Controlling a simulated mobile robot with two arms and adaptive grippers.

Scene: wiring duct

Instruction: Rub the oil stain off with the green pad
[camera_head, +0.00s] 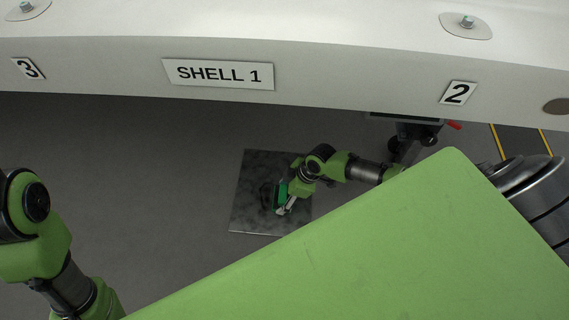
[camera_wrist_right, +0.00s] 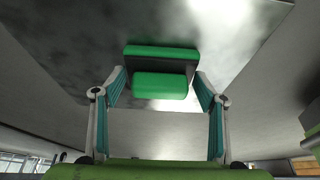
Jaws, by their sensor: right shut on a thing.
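The green pad (camera_head: 281,194) shows in the head view against a square, mottled dark grey plate (camera_head: 255,222). My right gripper (camera_head: 287,204) is shut on the pad. In the right wrist view the pad (camera_wrist_right: 161,86) sits between the two fingertips, a wide green face with a smaller green block in front. The pad is at or close to the plate; I cannot tell whether it touches. A dark patch, likely the oil stain (camera_head: 266,194), shows just left of the pad, which partly hides it. My left arm is at the left edge; its gripper is out of view.
A white shell (camera_head: 350,60) labelled "SHELL 1" spans the top of the head view. A dark stand (camera_head: 412,138) with a red lever is beneath it. A large green panel covers the lower right. Grey floor (camera_head: 150,190) left of the plate is clear.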

